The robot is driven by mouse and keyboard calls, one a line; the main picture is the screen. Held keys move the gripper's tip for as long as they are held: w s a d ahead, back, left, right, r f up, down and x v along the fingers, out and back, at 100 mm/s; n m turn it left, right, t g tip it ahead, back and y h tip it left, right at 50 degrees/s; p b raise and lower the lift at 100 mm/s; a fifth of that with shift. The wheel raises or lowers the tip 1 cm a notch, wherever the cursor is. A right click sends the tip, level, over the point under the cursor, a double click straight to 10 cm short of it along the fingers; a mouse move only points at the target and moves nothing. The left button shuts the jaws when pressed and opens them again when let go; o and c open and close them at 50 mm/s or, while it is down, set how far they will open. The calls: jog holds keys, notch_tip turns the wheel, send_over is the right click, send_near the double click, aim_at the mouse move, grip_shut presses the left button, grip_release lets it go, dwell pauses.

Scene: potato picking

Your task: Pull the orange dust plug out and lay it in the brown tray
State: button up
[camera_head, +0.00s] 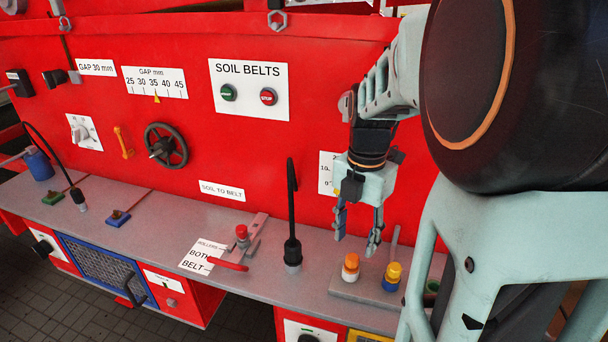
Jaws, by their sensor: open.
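The orange dust plug (351,261) sits upright on a white collar, on a grey block on the grey ledge. My gripper (357,240) points down with its two fingers apart. In this view its tips appear just above the plug, one to each side of it, and nothing is between them. I cannot tell the exact depth between tips and plug. No brown tray shows clearly; a brownish patch at the lower right edge is mostly hidden behind my arm, and I cannot tell what it is.
A yellow-topped blue fitting (392,276) stands close right of the plug. A red panel (300,150) rises behind the ledge (170,220).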

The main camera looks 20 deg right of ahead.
aim_at(353, 257)
notch_tip(353, 257, down, 7)
jog(key=shift+f, duration=0.1)
jog(key=shift+c, duration=0.2)
grip_shut()
dwell(0.6)
jog(key=shift+w+r, duration=0.1)
jog(key=shift+r, duration=0.1)
jog(key=shift+r+p, duration=1.15)
jog(key=shift+r, duration=0.35)
jog(key=shift+r, duration=0.1)
jog(key=shift+r+p, duration=0.95)
jog(key=shift+r, duration=0.45)
